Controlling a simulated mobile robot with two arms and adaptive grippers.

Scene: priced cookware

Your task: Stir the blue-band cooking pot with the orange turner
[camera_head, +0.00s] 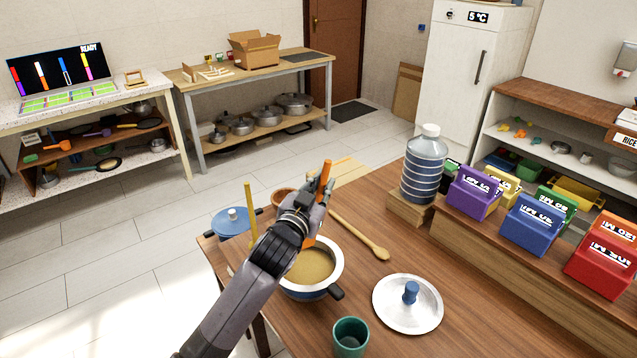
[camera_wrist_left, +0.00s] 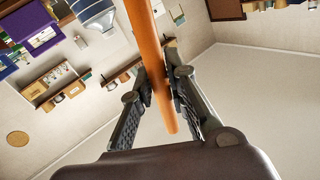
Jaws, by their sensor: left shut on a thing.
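The cooking pot (camera_head: 335,268) stands on the wooden table, with a pale rim, a blue outside, a dark handle and yellow-brown contents. My left gripper (camera_head: 322,193) is above the pot's far side, shut on the orange turner (camera_head: 325,174). The turner's handle end sticks up above the fingers, and an orange part shows below the gripper at the pot's opening. Its lower end is hidden, so I cannot tell how deep it reaches. In the left wrist view the orange handle (camera_wrist_left: 150,50) runs between the two fingers (camera_wrist_left: 160,82). My right gripper is not in view.
A white lid with a blue knob (camera_head: 408,318) and a green cup (camera_head: 350,339) stand near the pot. A wooden spoon (camera_head: 363,238) lies behind it. A blue-lidded pot (camera_head: 228,223) is to the left. A water bottle (camera_head: 424,165) and colored bins (camera_head: 533,223) stand at right.

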